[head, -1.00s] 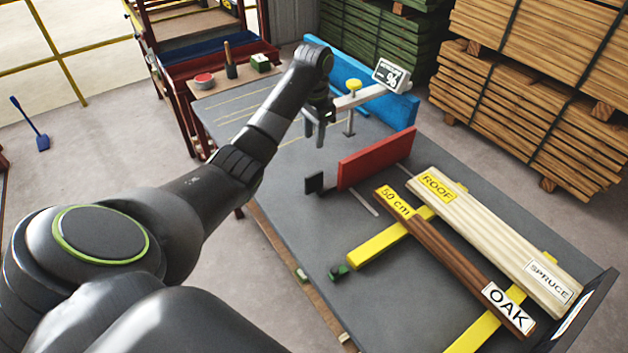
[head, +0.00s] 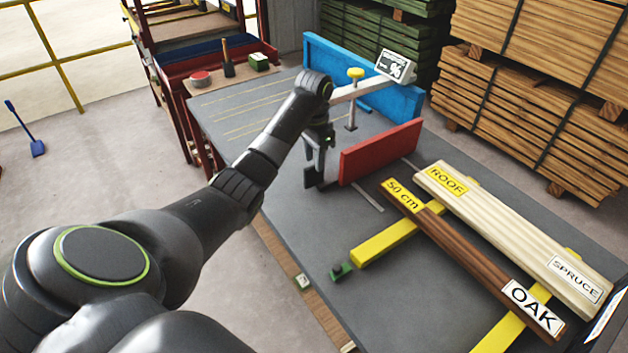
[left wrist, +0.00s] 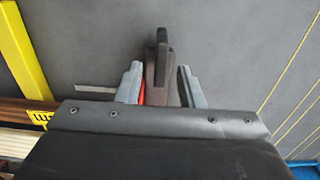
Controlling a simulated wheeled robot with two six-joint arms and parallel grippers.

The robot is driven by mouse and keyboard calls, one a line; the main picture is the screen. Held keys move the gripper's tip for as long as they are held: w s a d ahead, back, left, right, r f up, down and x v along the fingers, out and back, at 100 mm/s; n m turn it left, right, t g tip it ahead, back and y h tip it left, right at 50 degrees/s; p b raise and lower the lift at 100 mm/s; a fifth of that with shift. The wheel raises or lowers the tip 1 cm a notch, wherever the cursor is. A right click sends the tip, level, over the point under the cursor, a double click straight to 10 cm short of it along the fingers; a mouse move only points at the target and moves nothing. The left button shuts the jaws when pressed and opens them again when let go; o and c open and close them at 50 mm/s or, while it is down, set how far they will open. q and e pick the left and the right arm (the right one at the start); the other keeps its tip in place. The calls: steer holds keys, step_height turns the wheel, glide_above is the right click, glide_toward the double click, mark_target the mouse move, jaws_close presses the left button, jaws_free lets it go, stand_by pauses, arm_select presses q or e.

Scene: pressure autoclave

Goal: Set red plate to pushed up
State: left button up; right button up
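The red plate (head: 380,152) stands upright across the grey table, short of the blue fence. A slot runs in the table from near its front end. Its black handle (head: 309,179) is at the end nearer me, partly behind my gripper. My left gripper (head: 318,166) is low over the table at this handle. In the left wrist view the gripper (left wrist: 159,85) has its two grey fingers apart, with the dark handle (left wrist: 161,55) between them and gaps showing. A sliver of red shows beside the left finger. My right gripper is in neither view.
An oak board (head: 465,250) and a spruce board (head: 510,225) lie over yellow bars (head: 398,236) at the right. A blue fence (head: 345,75) and a grey arm with a % display (head: 396,67) stand behind. The left part of the table is clear.

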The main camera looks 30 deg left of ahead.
mark_target(314, 185)
arm_select(q)
step_height(314, 185, down, 6)
steer(key=shift+r+p, duration=0.1)
steer(key=shift+p, duration=0.25)
steer(key=shift+c, duration=0.4)
jaws_close()
